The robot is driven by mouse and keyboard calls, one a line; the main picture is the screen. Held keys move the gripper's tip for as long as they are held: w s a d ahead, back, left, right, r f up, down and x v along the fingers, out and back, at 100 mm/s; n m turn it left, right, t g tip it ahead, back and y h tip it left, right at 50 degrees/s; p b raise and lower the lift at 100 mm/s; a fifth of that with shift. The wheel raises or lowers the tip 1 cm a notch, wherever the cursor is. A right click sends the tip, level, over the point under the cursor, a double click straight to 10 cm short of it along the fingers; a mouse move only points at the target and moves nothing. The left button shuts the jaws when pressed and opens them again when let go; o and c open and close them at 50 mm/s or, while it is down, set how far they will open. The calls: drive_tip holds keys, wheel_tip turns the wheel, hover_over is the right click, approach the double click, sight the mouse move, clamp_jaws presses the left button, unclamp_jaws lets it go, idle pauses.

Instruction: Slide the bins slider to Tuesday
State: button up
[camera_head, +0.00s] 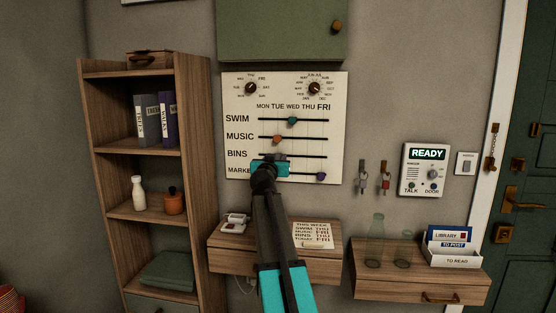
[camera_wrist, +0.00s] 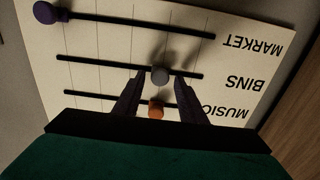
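The white planner board (camera_head: 240,88) hangs on the wall with rows SWIM, MUSIC, BINS and MARKET under day columns MON to FRI. The grey bins slider knob (camera_wrist: 160,75) sits on the BINS track (camera_wrist: 95,62), which appears upside down in the wrist view. It lines up about with the TUE column, as does the orange music knob (camera_wrist: 156,109). My gripper (camera_wrist: 160,76) has a finger on each side of the bins knob, with a small gap showing at each side. In the head view my gripper (camera_head: 270,167) covers part of the BINS and MARKET rows.
The green swim knob (camera_head: 292,121) is near WED and the purple market knob (camera_head: 321,176) near FRI. Two dials sit at the board's top. Below is a wooden shelf with a note (camera_head: 313,236). Keys (camera_head: 385,180) and an intercom (camera_head: 426,168) are to the right.

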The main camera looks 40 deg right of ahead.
drive_tip(key=shift+w+a, duration=0.1)
drive_tip(key=shift+a, duration=0.1)
drive_tip(key=b+v, duration=0.1)
drive_tip(key=v, duration=1.2)
drive_tip(key=shift+s+a+b, duration=0.25)
drive_tip(key=shift+b, duration=0.15)
drive_tip(key=shift+f, duration=0.1)
idle(0.6)
